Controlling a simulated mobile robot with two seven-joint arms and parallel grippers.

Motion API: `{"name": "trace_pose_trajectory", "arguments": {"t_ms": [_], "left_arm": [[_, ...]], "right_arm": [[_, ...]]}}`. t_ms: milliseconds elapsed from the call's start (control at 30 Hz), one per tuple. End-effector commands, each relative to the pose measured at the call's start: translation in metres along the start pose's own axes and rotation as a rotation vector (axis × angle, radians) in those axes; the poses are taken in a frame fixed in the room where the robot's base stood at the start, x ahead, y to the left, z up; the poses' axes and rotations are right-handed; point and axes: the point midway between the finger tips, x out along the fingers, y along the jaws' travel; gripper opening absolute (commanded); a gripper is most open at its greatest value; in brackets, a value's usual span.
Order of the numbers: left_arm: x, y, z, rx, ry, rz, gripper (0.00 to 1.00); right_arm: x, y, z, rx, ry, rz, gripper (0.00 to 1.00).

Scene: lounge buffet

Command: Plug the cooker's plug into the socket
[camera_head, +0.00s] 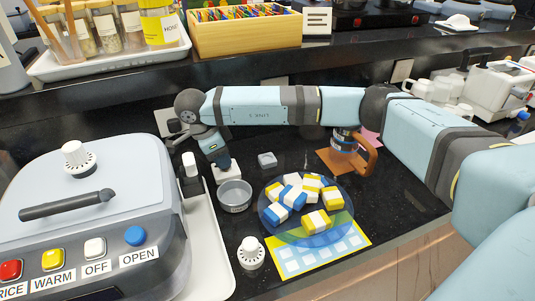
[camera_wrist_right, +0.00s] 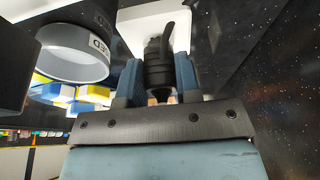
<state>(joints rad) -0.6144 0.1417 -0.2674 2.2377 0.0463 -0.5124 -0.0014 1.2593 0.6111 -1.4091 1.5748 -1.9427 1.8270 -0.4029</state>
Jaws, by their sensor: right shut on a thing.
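The cooker (camera_head: 95,215) stands at the left, with a grey lid, a dark handle and coloured buttons labelled RICE, WARM, OFF and OPEN. My right gripper (camera_head: 222,165) reaches in from the right and points down beside the cooker. In the right wrist view its blue fingers (camera_wrist_right: 155,85) are shut on a black plug (camera_wrist_right: 158,65). A white block (camera_wrist_right: 135,30) lies just beyond the plug; it also shows under the gripper in the head view (camera_head: 229,175). I cannot tell whether they touch. A pale wall plate (camera_head: 163,122) is partly hidden behind my arm; its openings are not visible. My left gripper is out of view.
A grey metal bowl (camera_head: 235,196) stands close to my right gripper. A blue glass plate (camera_head: 335,232) of coloured blocks sits on a yellow-edged mat (camera_head: 292,263). A raised shelf (camera_head: 340,60) runs behind my arm.

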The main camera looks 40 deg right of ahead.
Motion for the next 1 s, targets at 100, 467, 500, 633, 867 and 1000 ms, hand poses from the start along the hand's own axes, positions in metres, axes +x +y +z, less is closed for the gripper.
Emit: {"name": "trace_pose_trajectory", "arguments": {"t_ms": [100, 467, 500, 633, 867, 1000], "left_arm": [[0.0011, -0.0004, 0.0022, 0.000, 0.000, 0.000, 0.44], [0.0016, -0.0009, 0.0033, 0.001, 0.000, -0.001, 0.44], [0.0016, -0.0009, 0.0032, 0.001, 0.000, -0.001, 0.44], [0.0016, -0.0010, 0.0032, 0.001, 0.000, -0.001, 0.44], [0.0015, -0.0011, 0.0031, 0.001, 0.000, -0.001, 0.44], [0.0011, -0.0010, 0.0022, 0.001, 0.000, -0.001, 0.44]], "right_arm": [[0.0059, 0.0010, 0.0019, -0.001, 0.001, 0.003, 0.00], [0.0085, 0.0012, 0.0028, -0.002, 0.001, 0.003, 0.61], [0.0083, 0.0011, 0.0027, -0.002, 0.001, 0.003, 0.61], [0.0080, 0.0010, 0.0025, -0.001, 0.001, 0.003, 0.56], [0.0076, 0.0008, 0.0023, -0.001, 0.001, 0.002, 0.46], [0.0060, 0.0007, 0.0018, -0.001, 0.001, 0.002, 0.46]]}}
